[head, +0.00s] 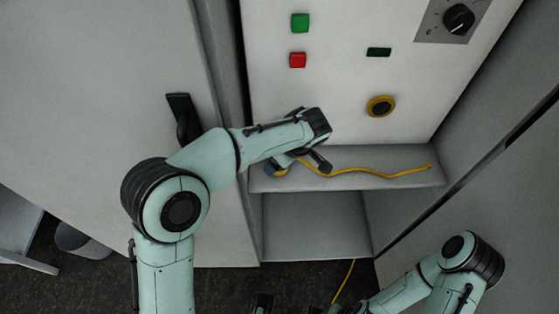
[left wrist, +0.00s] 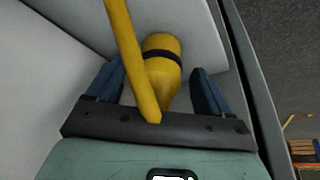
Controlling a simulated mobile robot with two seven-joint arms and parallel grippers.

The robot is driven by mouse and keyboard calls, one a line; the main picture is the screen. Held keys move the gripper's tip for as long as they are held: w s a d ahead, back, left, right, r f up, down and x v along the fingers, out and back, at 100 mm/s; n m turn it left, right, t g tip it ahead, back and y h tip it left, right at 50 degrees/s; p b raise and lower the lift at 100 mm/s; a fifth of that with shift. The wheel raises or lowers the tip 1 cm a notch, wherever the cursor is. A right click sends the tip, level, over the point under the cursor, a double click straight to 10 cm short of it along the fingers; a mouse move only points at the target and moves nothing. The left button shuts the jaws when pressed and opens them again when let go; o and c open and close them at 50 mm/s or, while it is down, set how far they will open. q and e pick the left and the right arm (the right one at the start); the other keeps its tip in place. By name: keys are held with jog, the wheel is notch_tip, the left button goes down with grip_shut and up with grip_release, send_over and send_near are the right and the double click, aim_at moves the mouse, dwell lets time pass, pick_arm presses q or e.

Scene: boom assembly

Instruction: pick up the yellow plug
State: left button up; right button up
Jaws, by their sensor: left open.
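The yellow plug (left wrist: 161,72) is a rounded yellow body with a black band. In the left wrist view it lies between the two dark fingers of my open left gripper (left wrist: 157,80), with a gap to each finger. A yellow cable (left wrist: 128,48) crosses in front of part of it. In the head view the plug (head: 281,173) is at the left end of the shelf, mostly hidden by my left gripper (head: 298,164). My right arm comes in at the lower right; its gripper is cut off at the bottom edge, and its jaws cannot be judged.
The yellow cable (head: 375,173) runs right along the grey shelf (head: 400,182). The panel above has a yellow-ringed round socket (head: 381,106), a green button (head: 300,23), a red button (head: 298,60) and a black knob (head: 458,19). A cabinet door with a black handle (head: 180,112) stands left.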

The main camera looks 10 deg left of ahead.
pick_arm(q)
jog(key=shift+x, duration=1)
jog(key=shift+c, duration=0.3)
jog(key=shift+r, duration=0.1)
jog(key=c, duration=1.3)
